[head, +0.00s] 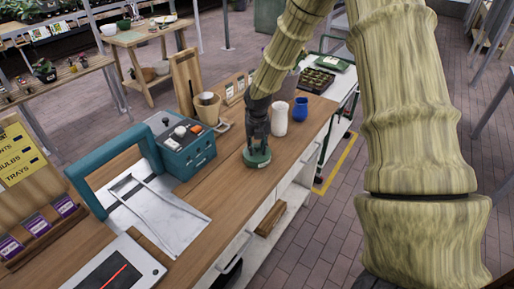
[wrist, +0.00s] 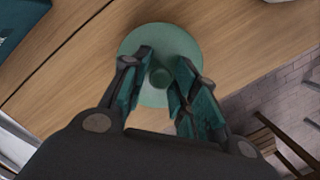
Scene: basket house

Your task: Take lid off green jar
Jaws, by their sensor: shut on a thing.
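The green jar (head: 257,160) is low and round and stands on the wooden counter near its front edge in the head view. Its round green lid (wrist: 188,42) fills the upper middle of the wrist view, with a knob (wrist: 160,76) at its centre. My gripper (head: 258,143) points down over it, and its fingers (wrist: 160,80) are shut on the lid's knob from both sides. The lid hides the jar's body in the wrist view. I cannot tell whether any gap lies between lid and jar.
A white vessel (head: 280,119) and a blue vessel (head: 300,110) stand close behind my gripper. A teal machine (head: 184,147) stands to the left, with a grey metal plate (head: 160,215) in front of it. Bare counter (head: 232,190) lies around the jar; the front edge is close on the right.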

